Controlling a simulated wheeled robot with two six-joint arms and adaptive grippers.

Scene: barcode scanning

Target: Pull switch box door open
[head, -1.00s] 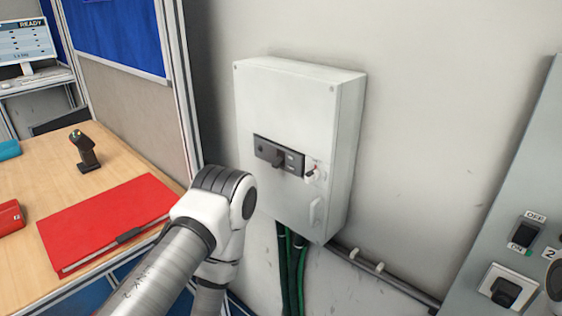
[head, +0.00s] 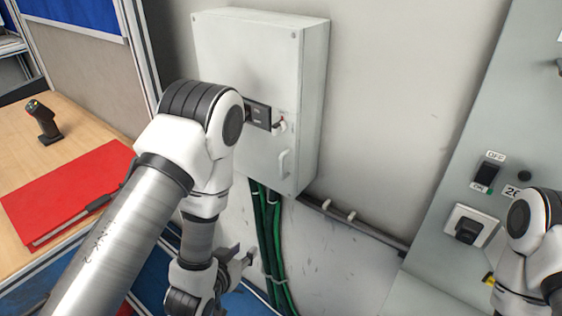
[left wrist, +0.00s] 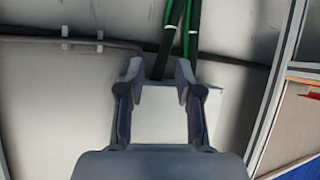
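The closed white switch box (head: 300,60) hangs on the wall in the head view. Its vertical door handle (head: 284,163) is at the lower right of the door. My left arm covers part of its dark switch strip (head: 257,115). My left gripper (head: 243,256) is below the box, near the cables, partly hidden by its own arm. In the left wrist view my left gripper (left wrist: 157,72) has its fingers spread with nothing held. A pale surface, seemingly the box (left wrist: 160,122), shows beyond and between them. My right arm shows at the right edge; its gripper cannot be seen.
Green and black cables (head: 268,240) run down below the box. A conduit (head: 355,228) runs along the wall to a grey panel (head: 440,205) with switches. A desk (head: 85,120) with a red folder (head: 70,190) and a joystick (head: 44,122) is at left.

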